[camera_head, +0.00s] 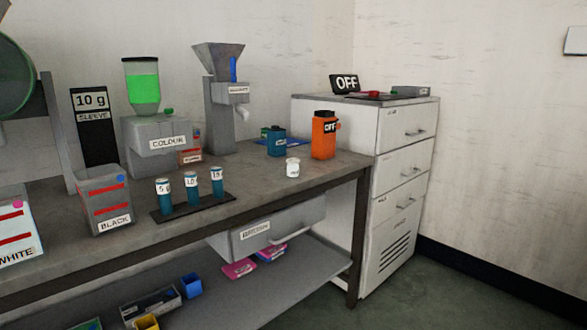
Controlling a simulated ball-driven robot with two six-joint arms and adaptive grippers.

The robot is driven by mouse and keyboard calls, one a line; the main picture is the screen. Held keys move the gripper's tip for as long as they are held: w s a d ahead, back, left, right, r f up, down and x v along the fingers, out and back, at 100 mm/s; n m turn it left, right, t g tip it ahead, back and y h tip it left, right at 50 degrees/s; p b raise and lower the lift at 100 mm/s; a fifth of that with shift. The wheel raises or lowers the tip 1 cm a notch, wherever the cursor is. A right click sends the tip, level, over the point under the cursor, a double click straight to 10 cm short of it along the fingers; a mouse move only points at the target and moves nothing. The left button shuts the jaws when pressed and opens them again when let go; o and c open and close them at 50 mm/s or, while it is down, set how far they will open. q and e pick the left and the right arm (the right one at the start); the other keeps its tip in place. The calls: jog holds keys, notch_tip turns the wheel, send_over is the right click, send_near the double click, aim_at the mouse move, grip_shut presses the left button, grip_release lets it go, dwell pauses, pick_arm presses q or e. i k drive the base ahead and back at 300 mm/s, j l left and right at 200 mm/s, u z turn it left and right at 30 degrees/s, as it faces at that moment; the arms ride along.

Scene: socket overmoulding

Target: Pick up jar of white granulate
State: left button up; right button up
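A small white jar (292,168) stands upright on the grey workbench (255,178), near its front right corner. Its marking is too small to read, so I cannot tell for sure that it holds granulate. A clear bin labelled WHITE (18,243) stands at the left edge of the view, partly cut off. Neither of my grippers is in view.
A rack with several blue vials (191,188) and a BLACK bin (104,208) stand left of the jar. A white drawer cabinet (397,172) adjoins the bench. Bench around the jar is clear.

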aim_at(292, 164)
jog(key=i+u, duration=0.2)
jog(key=u, duration=0.25)
jog(key=i+l+u, duration=0.15)
jog(key=u, duration=0.35)
